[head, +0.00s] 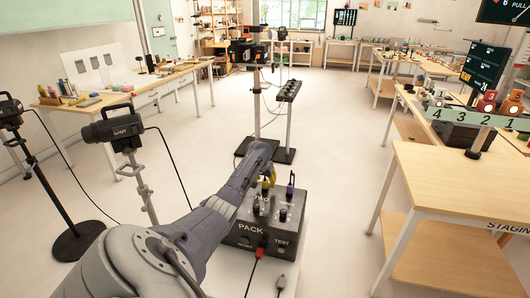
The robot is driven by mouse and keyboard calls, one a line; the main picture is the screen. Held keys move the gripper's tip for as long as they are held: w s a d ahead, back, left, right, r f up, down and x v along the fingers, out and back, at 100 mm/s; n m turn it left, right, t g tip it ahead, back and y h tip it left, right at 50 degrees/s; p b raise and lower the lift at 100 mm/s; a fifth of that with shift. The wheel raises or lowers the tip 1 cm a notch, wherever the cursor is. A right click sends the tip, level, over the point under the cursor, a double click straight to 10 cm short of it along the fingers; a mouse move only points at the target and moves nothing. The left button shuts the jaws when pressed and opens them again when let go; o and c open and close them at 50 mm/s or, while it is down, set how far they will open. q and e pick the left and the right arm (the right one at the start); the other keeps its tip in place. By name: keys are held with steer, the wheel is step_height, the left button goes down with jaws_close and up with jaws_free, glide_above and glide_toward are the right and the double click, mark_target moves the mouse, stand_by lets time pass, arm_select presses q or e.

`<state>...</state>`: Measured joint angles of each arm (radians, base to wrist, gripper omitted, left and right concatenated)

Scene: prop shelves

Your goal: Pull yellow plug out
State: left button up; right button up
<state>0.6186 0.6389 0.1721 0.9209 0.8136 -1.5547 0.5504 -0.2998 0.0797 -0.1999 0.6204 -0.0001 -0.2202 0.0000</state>
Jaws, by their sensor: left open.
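The dark box marked PACK (243,239) stands on a pale stand below the middle of the head view. The yellow plug (266,184) shows as a small yellow patch at the box's top left, partly hidden by my arm. My left gripper (268,172) is at the end of the arm, right at the yellow plug. Its jaws are open, but the fingers are small and dark, and I cannot tell whether they touch the plug. My right gripper is out of view.
A purple-tipped plug (290,188) stands upright close to the right of the yellow one. A red plug (260,252) with a cable is at the box's front. Behind is a stand with a black strip (289,90). A wooden table (455,170) is at right.

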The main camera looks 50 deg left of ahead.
arm_select(q)
steer(key=shift+o, duration=0.2)
jaws_close()
stand_by(0.4)
